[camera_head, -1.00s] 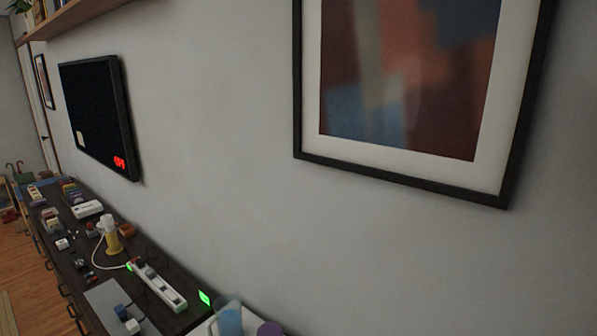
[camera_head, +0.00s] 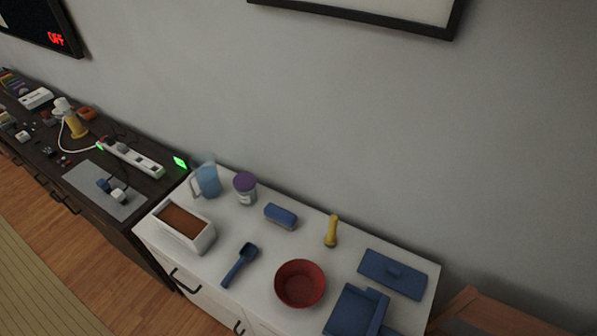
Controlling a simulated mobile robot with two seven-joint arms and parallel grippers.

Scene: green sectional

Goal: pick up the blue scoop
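The blue scoop (camera_head: 239,264) lies on the white cabinet top (camera_head: 233,224), near its front edge. Its handle points toward the front and its wider end toward the back. It lies between a white bin with brown contents (camera_head: 184,223) and a red bowl (camera_head: 300,283), apart from both. Nothing covers it. Neither of my grippers shows in the head view.
Behind the scoop stand a blue pitcher (camera_head: 207,180), a purple-lidded jar (camera_head: 245,188), a blue brush-like block (camera_head: 281,215) and a yellow object (camera_head: 331,231). Blue box-like pieces (camera_head: 391,273) lie at the right. A dark cluttered cabinet (camera_head: 137,190) adjoins on the left.

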